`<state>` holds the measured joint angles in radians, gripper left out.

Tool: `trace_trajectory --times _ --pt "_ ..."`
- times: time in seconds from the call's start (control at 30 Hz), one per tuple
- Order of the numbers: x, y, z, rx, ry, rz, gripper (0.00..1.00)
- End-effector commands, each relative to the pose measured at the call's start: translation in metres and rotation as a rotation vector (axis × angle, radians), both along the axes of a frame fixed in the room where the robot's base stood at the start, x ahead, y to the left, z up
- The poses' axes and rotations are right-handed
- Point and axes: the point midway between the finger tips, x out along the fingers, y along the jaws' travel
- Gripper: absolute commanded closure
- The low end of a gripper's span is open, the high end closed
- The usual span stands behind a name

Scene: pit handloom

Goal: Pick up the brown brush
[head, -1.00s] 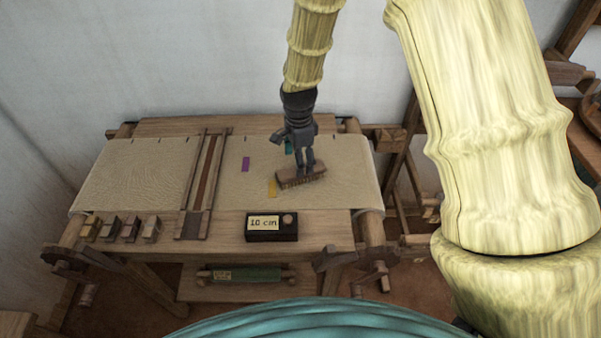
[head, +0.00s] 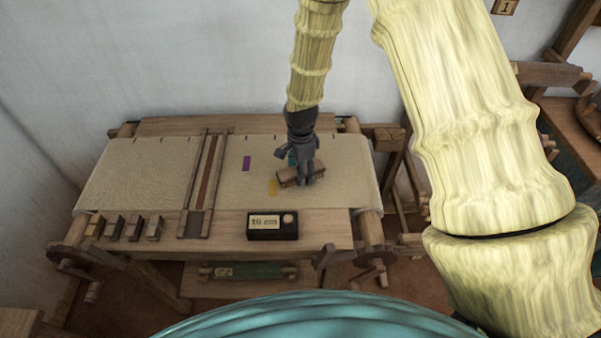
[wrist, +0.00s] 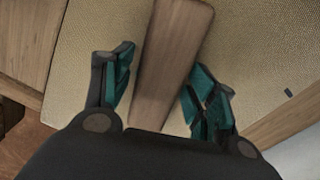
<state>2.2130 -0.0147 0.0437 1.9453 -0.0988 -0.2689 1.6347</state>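The brown brush (head: 290,178) lies on the cream cloth of the loom, right of the yellow patch. In the wrist view its long wooden back (wrist: 172,62) runs between the two teal-padded fingers. My gripper (head: 308,180) is low over the brush's right part in the head view and hides some of it. In the wrist view my gripper (wrist: 160,95) is open, with a gap showing between the brush and each finger. The bristles are hidden in the wrist view.
A dark box with a label (head: 272,226) stands on the front beam. Several small blocks (head: 124,228) sit at the front left. A wooden crosspiece (head: 205,182) spans the cloth. Purple (head: 247,163) and yellow (head: 273,188) patches lie flat on the cloth.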

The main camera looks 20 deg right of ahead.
Motion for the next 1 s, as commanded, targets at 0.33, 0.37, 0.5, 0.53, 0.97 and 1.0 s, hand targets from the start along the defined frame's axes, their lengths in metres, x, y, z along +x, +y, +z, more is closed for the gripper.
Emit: trace_trajectory --times 0.33,0.37,0.5,0.53,0.97,1.0 --pt "0.0 0.0 0.0 0.0 0.0 0.0 0.79" --pt "0.0 0.0 0.0 0.0 0.0 0.0 0.79" --pt "0.0 0.0 0.002 0.0 -0.001 0.0 0.79" --pt "0.0 0.0 0.003 0.0 -0.001 0.0 0.79" --pt "-0.005 -0.002 0.034 0.0 0.0 -0.001 0.79" --pt "-0.013 -0.005 0.034 0.0 0.002 -0.001 0.79"
